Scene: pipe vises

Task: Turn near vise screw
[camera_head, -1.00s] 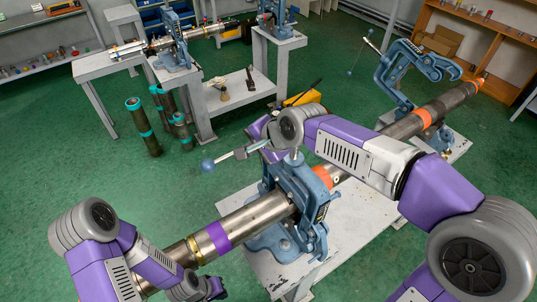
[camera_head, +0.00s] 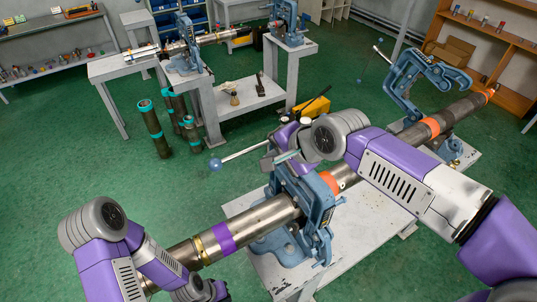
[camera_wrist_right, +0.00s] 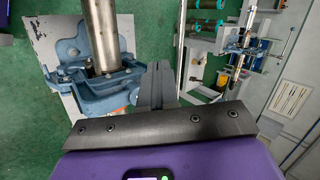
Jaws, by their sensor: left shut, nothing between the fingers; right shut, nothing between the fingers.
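The near vise (camera_head: 318,212) is blue and stands on a pale bench, clamped around a long steel pipe (camera_head: 268,213). Its screw handle (camera_head: 243,153) is a thin bar above the vise with a blue ball at its left end. My right gripper (camera_head: 286,156) is shut and empty at the top of the vise, beside the handle; whether it touches cannot be told. In the right wrist view its shut fingers (camera_wrist_right: 155,85) are beside the blue vise (camera_wrist_right: 122,75), and a thin bar (camera_wrist_right: 182,55) shows past them. My left gripper (camera_head: 215,291) is shut at the bottom edge, below the pipe.
The pipe runs to the far right through another blue vise (camera_head: 405,75), with orange bands. A yellow toolbox (camera_head: 312,108) sits on the floor behind. Several dark pipes with teal ends (camera_head: 153,130) stand at the back left. Green floor is clear at left.

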